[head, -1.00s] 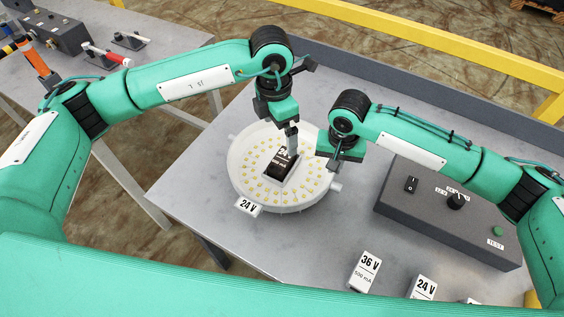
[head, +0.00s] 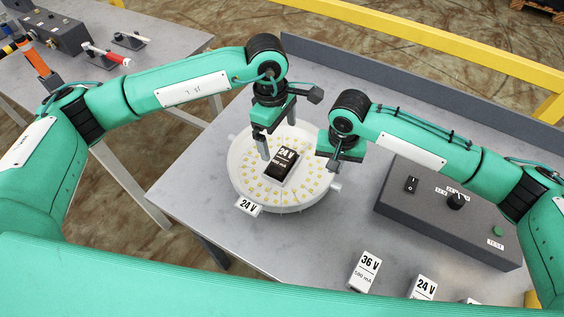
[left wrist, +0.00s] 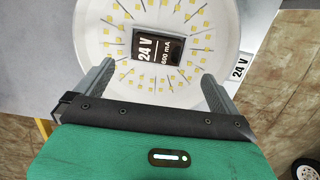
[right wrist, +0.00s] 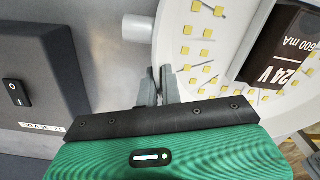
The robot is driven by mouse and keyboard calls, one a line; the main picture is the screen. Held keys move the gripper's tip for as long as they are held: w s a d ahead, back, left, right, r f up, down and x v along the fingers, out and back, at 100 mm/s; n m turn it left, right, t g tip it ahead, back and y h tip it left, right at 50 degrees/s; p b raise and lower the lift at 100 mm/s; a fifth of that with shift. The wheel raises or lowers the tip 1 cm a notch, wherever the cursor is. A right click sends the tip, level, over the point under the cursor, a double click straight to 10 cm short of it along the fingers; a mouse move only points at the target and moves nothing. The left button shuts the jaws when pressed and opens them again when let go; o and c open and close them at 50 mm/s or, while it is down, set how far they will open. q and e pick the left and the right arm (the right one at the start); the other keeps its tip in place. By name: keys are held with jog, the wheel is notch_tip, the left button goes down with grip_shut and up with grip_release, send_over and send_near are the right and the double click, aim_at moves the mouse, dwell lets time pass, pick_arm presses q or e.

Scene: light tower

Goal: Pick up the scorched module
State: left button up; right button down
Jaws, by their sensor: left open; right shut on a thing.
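The scorched module (head: 284,161) is a dark block marked 24 V, 600 mA. It sits in the middle of the round white lamp (head: 240,184), among yellow LEDs. It also shows in the left wrist view (left wrist: 158,47) and, partly cut off, in the right wrist view (right wrist: 283,50). My left gripper (head: 278,138) is open and empty over the lamp, apart from the module; its spread fingers (left wrist: 157,78) show below the module in the left wrist view. My right gripper (right wrist: 156,85) is shut on the lamp's rim.
A white 36 V module (head: 365,271) and a white 24 V module (head: 423,288) stand at the table's front. A grey test box (head: 447,212) with switch and knob stands to the right. A 24 V tag (head: 248,207) is at the lamp's near edge.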

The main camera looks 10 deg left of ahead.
aim_at(282, 159)
pick_arm(q)
jog(key=f, duration=0.9)
jog(key=shift+d, duration=0.35)
jog(key=shift+w, duration=0.1)
jog(key=shift+c, duration=0.4)
jog(key=c, duration=1.1)
